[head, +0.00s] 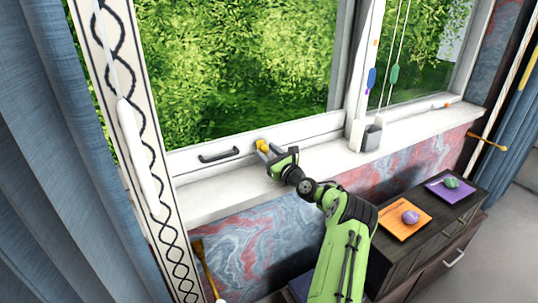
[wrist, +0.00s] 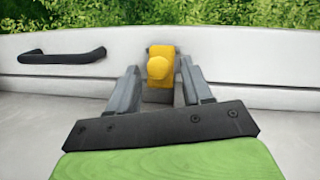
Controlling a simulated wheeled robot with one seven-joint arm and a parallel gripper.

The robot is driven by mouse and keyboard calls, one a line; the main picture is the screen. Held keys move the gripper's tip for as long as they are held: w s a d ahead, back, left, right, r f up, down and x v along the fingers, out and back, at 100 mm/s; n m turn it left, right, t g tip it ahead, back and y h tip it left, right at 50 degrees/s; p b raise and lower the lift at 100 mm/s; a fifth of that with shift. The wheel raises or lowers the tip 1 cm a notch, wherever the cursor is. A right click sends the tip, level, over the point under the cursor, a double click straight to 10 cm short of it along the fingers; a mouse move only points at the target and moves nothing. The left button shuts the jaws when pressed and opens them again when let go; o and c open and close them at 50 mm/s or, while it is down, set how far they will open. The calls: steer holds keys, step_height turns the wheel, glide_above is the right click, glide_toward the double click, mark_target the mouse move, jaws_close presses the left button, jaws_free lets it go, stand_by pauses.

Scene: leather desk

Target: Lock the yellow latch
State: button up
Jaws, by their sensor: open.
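The yellow latch (wrist: 161,66) is mounted on the bottom rail of the white window frame. It also shows in the head view (head: 262,145), small and partly hidden by my gripper. My gripper (head: 267,152) is in front of the latch at the window. In the wrist view my gripper (wrist: 158,85) is open, with one grey finger at each side of the latch. The latch lies between the fingers in the picture, with gaps visible at both sides. I cannot tell whether either finger touches it. The latch's lower part is partly hidden from view.
A black handle (wrist: 62,56) is on the same rail, left of the latch. The white sill (head: 225,197) runs below. A grey cup (head: 371,138) stands right on the sill. A dark cabinet (head: 452,213) below holds an orange mat (head: 390,222) and a purple mat (head: 438,188).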

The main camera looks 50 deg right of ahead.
steer(key=p+v, duration=0.2)
steer(key=v, duration=1.3)
steer(key=shift+s, duration=0.4)
